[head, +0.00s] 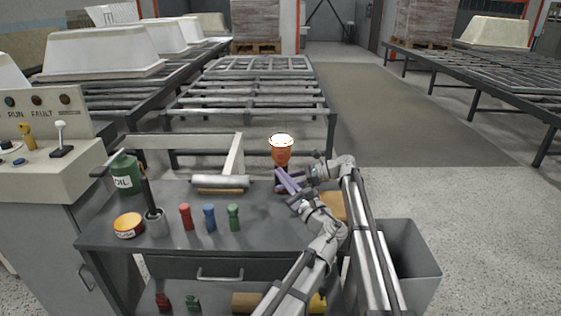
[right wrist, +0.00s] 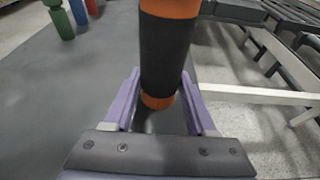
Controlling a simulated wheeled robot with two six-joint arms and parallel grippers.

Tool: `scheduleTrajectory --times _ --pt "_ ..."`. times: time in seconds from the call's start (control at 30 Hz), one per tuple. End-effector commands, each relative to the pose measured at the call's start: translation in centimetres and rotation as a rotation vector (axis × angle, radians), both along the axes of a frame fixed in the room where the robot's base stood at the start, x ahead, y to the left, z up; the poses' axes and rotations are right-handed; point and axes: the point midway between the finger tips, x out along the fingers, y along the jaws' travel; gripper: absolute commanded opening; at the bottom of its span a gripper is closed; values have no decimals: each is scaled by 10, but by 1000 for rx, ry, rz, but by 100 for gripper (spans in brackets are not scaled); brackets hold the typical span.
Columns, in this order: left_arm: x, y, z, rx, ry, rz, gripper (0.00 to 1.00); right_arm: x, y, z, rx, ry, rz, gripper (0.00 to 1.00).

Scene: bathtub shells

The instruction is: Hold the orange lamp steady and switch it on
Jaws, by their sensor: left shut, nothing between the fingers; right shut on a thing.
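The orange lamp (head: 281,157) stands upright at the right part of the grey workbench, with a bright white top. I cannot tell whether it is lit. In the right wrist view its black grip (right wrist: 165,52) has orange above and below it. My right gripper (right wrist: 160,76) is shut on this grip, a purple finger on either side. My left gripper (head: 285,178) is shut and empty, its purple fingers close in front of the lamp. I cannot tell whether they touch it. The arms and fingers hide much of the lamp's lower part in the head view.
On the workbench (head: 150,241) stand red (head: 186,217), blue (head: 209,217) and green (head: 233,217) pieces, a green oil can (head: 124,173), an orange tin (head: 128,226) and a cup (head: 156,223) holding a tool. A grey bin (head: 420,262) stands at the right.

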Motion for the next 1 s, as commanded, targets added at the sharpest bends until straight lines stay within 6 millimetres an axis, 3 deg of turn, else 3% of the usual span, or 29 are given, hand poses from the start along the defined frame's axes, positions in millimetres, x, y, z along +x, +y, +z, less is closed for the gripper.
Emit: scheduleTrajectory --times 0.1,0.13,0.43,0.77,1.0 --pt "1 0 0 0 0 0 0 0 0 0 0 0 0 25" --pt "1 0 0 0 0 0 0 0 0 0 0 0 0 58" --pt "1 0 0 0 0 0 0 0 0 0 0 0 0 91" --pt "1 0 2 0 0 0 0 0 -4 2 0 0 -1 91" --pt "1 0 14 0 0 0 0 1 -35 14 0 0 -2 91"
